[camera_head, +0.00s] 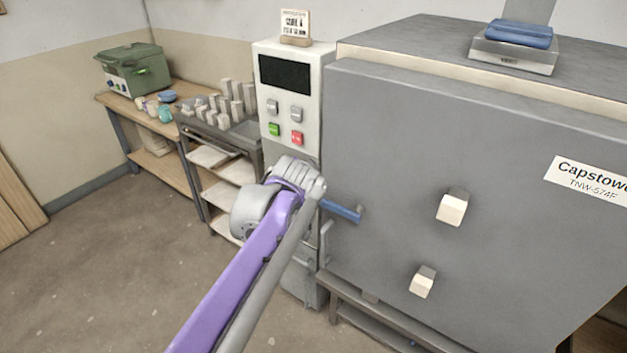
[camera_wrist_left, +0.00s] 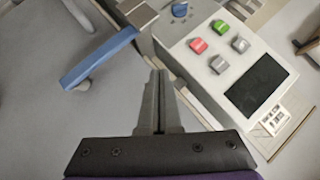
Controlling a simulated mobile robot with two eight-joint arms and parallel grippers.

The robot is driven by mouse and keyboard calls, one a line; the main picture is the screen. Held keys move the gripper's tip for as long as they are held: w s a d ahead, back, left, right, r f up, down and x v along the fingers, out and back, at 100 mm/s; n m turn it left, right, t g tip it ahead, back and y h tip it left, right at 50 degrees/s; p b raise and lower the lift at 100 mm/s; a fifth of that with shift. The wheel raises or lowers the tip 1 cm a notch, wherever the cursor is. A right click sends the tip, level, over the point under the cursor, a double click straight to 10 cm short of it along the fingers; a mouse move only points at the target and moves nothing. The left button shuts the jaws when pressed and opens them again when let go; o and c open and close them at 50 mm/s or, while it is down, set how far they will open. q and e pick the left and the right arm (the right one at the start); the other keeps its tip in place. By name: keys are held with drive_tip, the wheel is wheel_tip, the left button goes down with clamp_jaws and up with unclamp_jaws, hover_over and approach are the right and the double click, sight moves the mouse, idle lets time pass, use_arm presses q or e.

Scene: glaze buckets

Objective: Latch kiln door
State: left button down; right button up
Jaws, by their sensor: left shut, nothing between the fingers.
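The kiln door (camera_head: 400,150) is a large grey panel that looks closed against the kiln body. The latch handle (camera_head: 342,211) is a blue lever at the door's left edge, and it also shows in the left wrist view (camera_wrist_left: 98,58), running from a grey bracket (camera_wrist_left: 137,14). My left gripper (camera_head: 312,184) is in front of the door's left edge, just up and left of the handle. In the left wrist view its fingers (camera_wrist_left: 157,80) are together and empty, to the right of the handle and apart from it in the picture. My right gripper is not in view.
The white control panel (camera_head: 288,95) with a dark screen and coloured buttons stands left of the door. Two pale plugs (camera_head: 452,208) stick out from the door. A scale with a blue top (camera_head: 515,45) sits on the kiln. A cart (camera_head: 215,155) and bench stand behind left; the floor at left is clear.

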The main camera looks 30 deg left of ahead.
use_arm(q)
drive_tip(key=shift+s+a+r, duration=0.1)
drive_tip(key=shift+s+r, duration=0.85)
drive_tip(key=shift+r, duration=0.05)
drive_tip(key=s+d+f+n+g+h, duration=0.2)
drive_tip(key=s+d+f, duration=0.6)
drive_tip(key=s+f, duration=0.3)
drive_tip(key=s+d+f+n+g+h, duration=0.2)
drive_tip(key=s+d+f+h, duration=0.1)
drive_tip(key=s+d+f, duration=0.6)
drive_tip(key=s+f, duration=0.2)
drive_tip(key=s, duration=0.1)
drive_tip(key=shift+s+d, duration=0.2)
drive_tip(key=shift+s, duration=0.2)
